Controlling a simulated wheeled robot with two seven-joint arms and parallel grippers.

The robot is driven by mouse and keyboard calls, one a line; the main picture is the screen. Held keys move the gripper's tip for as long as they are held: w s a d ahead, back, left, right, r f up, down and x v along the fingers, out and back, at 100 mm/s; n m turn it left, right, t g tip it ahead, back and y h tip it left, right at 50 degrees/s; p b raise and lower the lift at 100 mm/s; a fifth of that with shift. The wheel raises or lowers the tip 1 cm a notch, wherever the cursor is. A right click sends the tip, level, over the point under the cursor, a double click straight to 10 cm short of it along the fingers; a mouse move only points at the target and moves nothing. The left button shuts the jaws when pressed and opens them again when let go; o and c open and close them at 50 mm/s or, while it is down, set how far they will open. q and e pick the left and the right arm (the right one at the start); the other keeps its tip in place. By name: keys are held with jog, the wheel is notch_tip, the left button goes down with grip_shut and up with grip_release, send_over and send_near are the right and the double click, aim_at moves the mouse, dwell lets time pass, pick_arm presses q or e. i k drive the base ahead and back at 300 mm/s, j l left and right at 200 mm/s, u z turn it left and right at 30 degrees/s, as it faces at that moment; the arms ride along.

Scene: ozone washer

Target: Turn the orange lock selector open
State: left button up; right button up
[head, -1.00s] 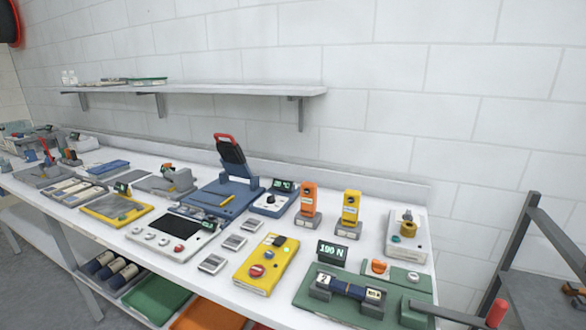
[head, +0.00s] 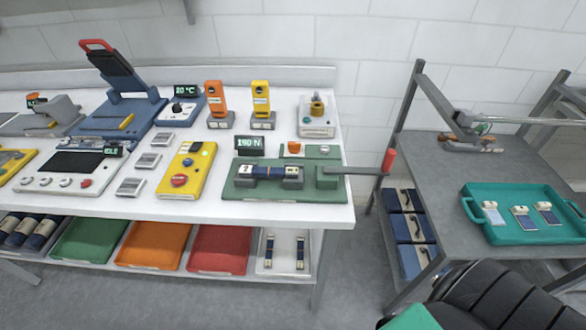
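A small orange knob (head: 294,148), which looks like the lock selector, sits at the back of a green fixture (head: 240,191) on the white bench. It is on a pale green block, and its exact turn angle is too small to read. In front of it, a dark blue strap-like piece (head: 270,172) lies between two grey end blocks on the fixture. A small display (head: 249,146) behind it reads about 190 N. A lever with a red handle (head: 389,160) extends right from the fixture. Neither of my grippers shows in the head view.
Orange (head: 214,98) and yellow (head: 261,98) upright devices stand behind the fixture. A yellow box (head: 186,168) with a red button lies left of it. At right, a grey table holds a teal tray (head: 478,220). A black ribbed object (head: 490,300) fills the lower right.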

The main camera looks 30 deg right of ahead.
aim_at(294, 148)
jog(key=l+z, duration=0.1)
jog(key=z, duration=0.25)
jog(key=l+z, duration=0.1)
jog(key=z, duration=0.25)
jog(key=i+l+z, duration=0.1)
jog(key=z, duration=0.25)
